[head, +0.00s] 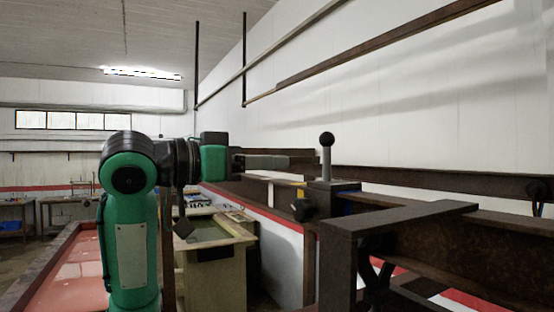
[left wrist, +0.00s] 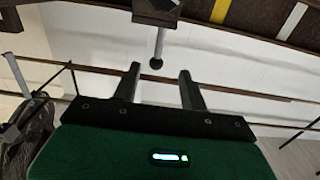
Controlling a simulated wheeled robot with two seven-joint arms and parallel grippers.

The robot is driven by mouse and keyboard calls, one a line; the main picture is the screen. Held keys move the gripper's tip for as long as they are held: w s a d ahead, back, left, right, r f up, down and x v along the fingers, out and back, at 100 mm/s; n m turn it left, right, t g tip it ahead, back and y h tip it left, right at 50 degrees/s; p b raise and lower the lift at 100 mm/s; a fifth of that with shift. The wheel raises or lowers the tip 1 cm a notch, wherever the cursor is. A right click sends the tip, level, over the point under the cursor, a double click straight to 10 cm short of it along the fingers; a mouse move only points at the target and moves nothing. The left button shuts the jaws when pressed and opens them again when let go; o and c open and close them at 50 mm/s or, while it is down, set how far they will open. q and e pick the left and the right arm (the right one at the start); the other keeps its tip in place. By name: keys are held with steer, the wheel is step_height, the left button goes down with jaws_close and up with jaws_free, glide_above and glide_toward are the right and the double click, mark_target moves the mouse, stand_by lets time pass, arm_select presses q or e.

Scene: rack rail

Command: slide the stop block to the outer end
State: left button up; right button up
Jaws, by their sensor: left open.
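The stop block (head: 333,186) is a dark block on the brown rail (head: 415,213). An upright grey handle (head: 326,162) with a black ball knob (head: 327,139) rises from it, and a dark round knob sticks out at its side. In the left wrist view the block (left wrist: 157,12) is at the top edge, with the handle's ball (left wrist: 156,63) in line with the gap between the fingertips. My left gripper (head: 288,161) is open, its fingers pointing right toward the handle. The left wrist view shows the open fingers (left wrist: 158,72) with nothing clamped between them. My right gripper is not in view.
A yellow mark (left wrist: 220,11) and a white mark (left wrist: 292,20) show near the block in the left wrist view. A dark steel bracket (head: 340,262) stands in front at right. A wooden workbench (head: 215,268) is below. Open air surrounds the handle's top.

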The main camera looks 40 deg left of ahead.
mark_target(324, 159)
arm_select(q)
steer(key=p+x, duration=0.2)
steer(key=x, duration=0.8)
steer(key=shift+d+r, duration=0.1)
steer(key=shift+r, duration=0.1)
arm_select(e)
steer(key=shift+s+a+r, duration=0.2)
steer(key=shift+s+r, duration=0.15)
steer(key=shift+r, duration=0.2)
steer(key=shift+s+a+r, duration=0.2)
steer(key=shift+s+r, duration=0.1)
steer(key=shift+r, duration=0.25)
arm_select(q)
steer(key=shift+w+d, duration=0.15)
steer(key=shift+w, duration=0.3)
steer(key=shift+x, duration=0.8)
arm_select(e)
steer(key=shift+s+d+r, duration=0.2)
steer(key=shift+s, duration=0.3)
arm_select(q)
steer(key=shift+c, duration=0.4)
jaws_close()
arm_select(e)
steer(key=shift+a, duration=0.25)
